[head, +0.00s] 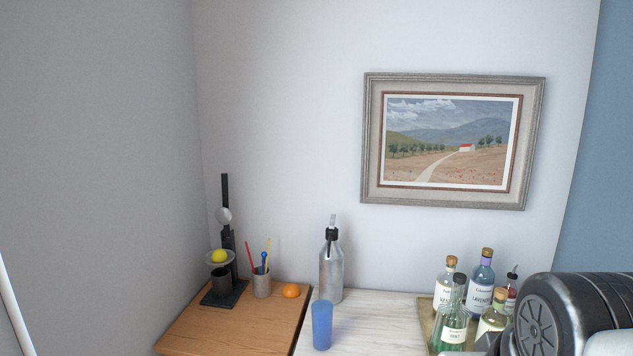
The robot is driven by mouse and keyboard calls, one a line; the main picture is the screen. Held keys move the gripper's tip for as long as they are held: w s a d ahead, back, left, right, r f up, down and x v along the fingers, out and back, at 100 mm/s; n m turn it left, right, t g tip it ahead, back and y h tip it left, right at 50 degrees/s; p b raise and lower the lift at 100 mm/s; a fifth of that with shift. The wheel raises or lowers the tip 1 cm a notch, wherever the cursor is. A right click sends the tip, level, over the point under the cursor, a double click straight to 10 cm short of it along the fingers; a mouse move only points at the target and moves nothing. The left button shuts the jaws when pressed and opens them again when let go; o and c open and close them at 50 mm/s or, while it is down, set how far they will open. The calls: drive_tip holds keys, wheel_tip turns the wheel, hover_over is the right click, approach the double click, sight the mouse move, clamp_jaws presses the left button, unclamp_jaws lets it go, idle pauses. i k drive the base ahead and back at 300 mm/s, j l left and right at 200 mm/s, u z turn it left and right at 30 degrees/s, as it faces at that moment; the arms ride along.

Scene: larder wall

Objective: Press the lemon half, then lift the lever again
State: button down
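The lemon half (219,256) sits cut side hidden, yellow dome up, in the shallow bowl of the dark citrus press (229,268) at the left. A dark cup (220,280) stands under the bowl on the press base. My gripper's fingers do not show; only a bulky black and white part of my arm fills the lower right corner.
A holder with coloured sticks (262,284) and an orange (291,291) stand right of the press on the wooden board (250,325). A clear bottle (331,275), a blue glass (322,325) and a tray (425,310) of several bottles stand further right. A framed painting (370,140) hangs behind.

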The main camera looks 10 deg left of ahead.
sight(223, 216)
drive_tip(key=i+j, duration=0.2)
drive_tip(key=j, duration=0.15)
drive_tip(key=i+j, duration=0.15)
drive_tip(key=j, duration=0.25)
drive_tip(key=i+j, duration=0.2)
drive_tip(key=j, duration=0.15)
drive_tip(key=i+j, duration=0.2)
drive_tip(key=j, duration=0.15)
drive_tip(key=i+j, duration=0.15)
drive_tip(key=j, duration=0.25)
drive_tip(key=z, duration=0.05)
